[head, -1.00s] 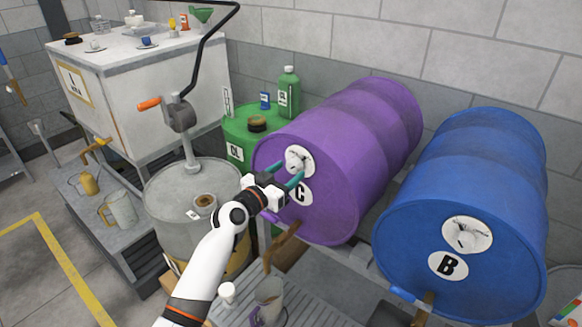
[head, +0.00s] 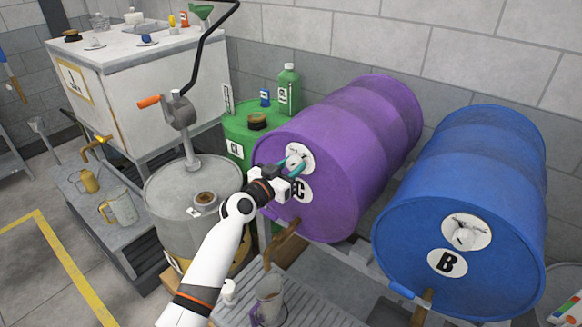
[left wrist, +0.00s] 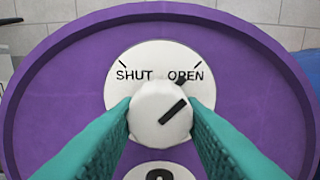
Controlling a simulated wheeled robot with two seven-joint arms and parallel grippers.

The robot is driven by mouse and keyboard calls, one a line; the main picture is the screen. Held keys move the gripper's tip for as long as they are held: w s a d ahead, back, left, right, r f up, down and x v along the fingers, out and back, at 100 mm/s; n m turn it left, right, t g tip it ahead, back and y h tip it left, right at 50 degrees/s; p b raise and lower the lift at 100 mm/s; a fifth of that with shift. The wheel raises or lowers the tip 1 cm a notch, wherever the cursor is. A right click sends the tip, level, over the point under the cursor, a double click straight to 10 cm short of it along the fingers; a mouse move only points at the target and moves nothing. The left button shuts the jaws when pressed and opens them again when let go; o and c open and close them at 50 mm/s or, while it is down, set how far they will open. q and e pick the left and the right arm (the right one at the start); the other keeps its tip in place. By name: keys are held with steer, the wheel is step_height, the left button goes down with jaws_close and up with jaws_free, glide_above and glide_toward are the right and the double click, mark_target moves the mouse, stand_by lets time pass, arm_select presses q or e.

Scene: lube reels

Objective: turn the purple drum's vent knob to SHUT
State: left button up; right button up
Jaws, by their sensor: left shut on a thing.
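The purple drum (head: 340,165) lies on its side, its round face toward me. Its vent plate (head: 305,155) is white, marked SHUT at left and OPEN at right in the left wrist view (left wrist: 150,55). The white vent knob (left wrist: 150,110) has a dark line pointing up and right, toward the OPEN side. My left gripper (head: 288,167) is at the knob, and its teal fingers (left wrist: 162,125) are shut on it from both sides. The label C (head: 301,190) is partly hidden behind the gripper. My right gripper is not in view.
A blue drum (head: 460,200) marked B, with its own vent knob (head: 466,234), lies to the right. A grey drum (head: 185,200) with a crank pump and a green drum (head: 236,135) stand at left. A jug (head: 268,298) stands below the purple drum's tap (head: 283,243).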

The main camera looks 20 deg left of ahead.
arm_select(q)
steer(key=shift+n, duration=0.3)
steer(key=n, duration=0.3)
steer(key=shift+n, duration=0.3)
steer(key=n, duration=0.4)
steer(key=shift+d+n+p, duration=0.1)
steer(key=shift+n+p, duration=0.2)
steer(key=n+p, duration=0.1)
steer(key=n, duration=0.3)
steer(key=shift+r, duration=0.15)
steer(key=shift+s+n+p, duration=0.1)
steer(key=shift+n+p, duration=0.55)
steer(key=shift+n, duration=1.85)
steer(key=o, duration=1)
